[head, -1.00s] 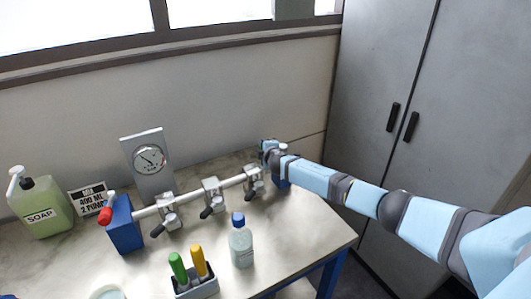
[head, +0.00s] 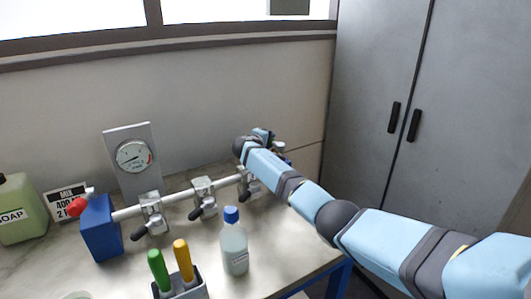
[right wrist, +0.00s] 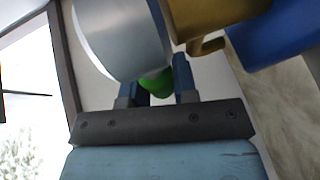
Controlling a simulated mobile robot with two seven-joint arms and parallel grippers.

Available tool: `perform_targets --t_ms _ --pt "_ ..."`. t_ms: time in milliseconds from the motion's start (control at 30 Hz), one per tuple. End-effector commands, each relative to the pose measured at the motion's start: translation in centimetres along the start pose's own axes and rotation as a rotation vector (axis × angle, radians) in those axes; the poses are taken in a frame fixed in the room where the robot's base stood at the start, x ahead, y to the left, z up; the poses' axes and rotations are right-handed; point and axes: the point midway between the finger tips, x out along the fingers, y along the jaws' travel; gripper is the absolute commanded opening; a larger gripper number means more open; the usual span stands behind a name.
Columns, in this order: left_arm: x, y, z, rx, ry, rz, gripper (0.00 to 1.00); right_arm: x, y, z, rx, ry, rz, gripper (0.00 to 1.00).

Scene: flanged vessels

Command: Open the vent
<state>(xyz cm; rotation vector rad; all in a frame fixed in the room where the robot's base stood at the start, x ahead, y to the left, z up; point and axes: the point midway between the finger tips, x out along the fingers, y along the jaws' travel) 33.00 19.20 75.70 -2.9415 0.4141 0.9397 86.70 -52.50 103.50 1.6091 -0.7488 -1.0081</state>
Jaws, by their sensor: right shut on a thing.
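The pipe rack (head: 182,196) runs along the bench, with several grey clamp valves with dark handles and a red knob (head: 77,207) at its left end block (head: 98,228). My right gripper (head: 270,138) is at the right end of the pipe, largely hidden behind my own wrist. In the right wrist view, my right gripper (right wrist: 155,85) is shut on a green knob (right wrist: 157,83), between its two fingers. A silver cylinder (right wrist: 122,38) hides part of it. Which part is the vent, I cannot tell for sure. My left gripper is not in view.
A pressure gauge (head: 135,156) stands behind the pipe. A bottle with a blue cap (head: 234,245), a holder with green and yellow handles (head: 181,290), a soap bottle (head: 20,212) and a label card (head: 68,198) are on the bench (head: 290,245). A grey cabinet (head: 375,100) stands at the right.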

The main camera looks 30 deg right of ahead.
Motion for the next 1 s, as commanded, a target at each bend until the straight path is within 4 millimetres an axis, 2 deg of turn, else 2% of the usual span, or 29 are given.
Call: perform_targets --t_ms 33,300,800,833,933,1000 --pt "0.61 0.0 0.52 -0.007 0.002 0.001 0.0 0.3 -0.51 0.08 0.007 -0.025 0.002 0.0" --pt "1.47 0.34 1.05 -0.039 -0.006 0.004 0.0 0.72 -0.08 0.36 0.025 -0.108 0.01 0.0" --pt "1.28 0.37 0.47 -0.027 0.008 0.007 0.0 0.85 0.27 0.51 0.033 -0.128 0.013 0.0" --pt "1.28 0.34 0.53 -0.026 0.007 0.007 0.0 0.86 0.28 0.52 0.033 -0.128 0.014 0.29" --pt "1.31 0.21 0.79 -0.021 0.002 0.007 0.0 0.85 0.28 0.5 0.033 -0.128 0.013 0.52" --pt "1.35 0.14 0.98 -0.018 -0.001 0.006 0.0 0.83 0.28 0.48 0.032 -0.127 0.013 0.52"
